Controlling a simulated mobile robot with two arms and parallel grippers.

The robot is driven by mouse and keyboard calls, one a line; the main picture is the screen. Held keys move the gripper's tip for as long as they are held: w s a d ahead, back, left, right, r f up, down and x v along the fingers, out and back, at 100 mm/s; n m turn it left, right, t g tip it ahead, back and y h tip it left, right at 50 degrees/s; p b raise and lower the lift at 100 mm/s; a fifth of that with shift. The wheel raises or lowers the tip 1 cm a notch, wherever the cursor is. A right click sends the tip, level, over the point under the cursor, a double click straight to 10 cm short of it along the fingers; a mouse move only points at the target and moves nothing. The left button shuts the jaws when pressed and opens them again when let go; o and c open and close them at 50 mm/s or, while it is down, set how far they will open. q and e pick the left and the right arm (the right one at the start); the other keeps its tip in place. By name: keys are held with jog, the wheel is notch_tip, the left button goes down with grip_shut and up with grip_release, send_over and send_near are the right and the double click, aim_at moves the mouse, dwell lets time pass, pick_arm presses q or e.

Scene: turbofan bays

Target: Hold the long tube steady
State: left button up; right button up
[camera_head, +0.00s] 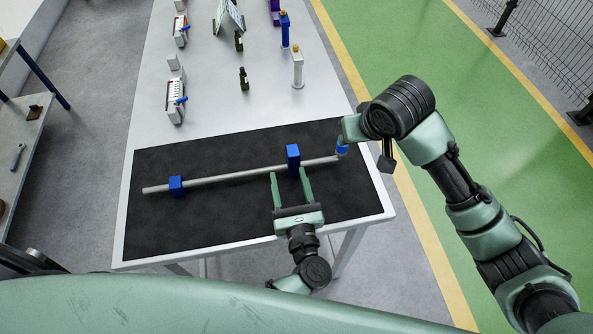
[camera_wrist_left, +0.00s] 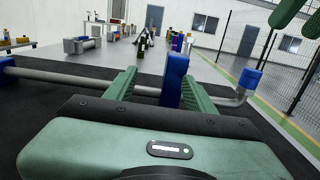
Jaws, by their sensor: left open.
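The long grey tube (camera_head: 232,175) lies across the black mat (camera_head: 200,225), with a bent end and a blue cap (camera_head: 342,149) at the right. It passes through two blue blocks, a low one (camera_head: 176,186) at the left and a taller one (camera_head: 293,158) near the right. My left gripper (camera_head: 290,174) is open, its fingers on either side of the taller block. In the left wrist view that block (camera_wrist_left: 175,80) stands between the fingers. My right gripper (camera_head: 350,130) is close to the blue cap; its fingers are not clear and contact cannot be told.
The white table (camera_head: 215,95) holds grey racks (camera_head: 176,98), green bottles (camera_head: 243,80) and upright blue and white posts (camera_head: 297,68) behind the mat. A shelf bench (camera_head: 18,140) stands at the left. Open green floor (camera_head: 450,90) and a fence lie at the right.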

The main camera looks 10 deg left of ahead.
aim_at(295, 163)
pick_arm(q)
jog(key=w, duration=0.1)
jog(key=w+d, duration=0.1)
jog(key=w, duration=0.1)
jog(key=shift+d+f, duration=0.1)
jog(key=shift+d, duration=0.1)
jog(key=x, duration=0.7)
jog(key=shift+w+a+f, duration=0.1)
jog(key=shift+w+a, duration=0.1)
jog(key=shift+w, duration=0.05)
grip_shut()
dwell(0.8)
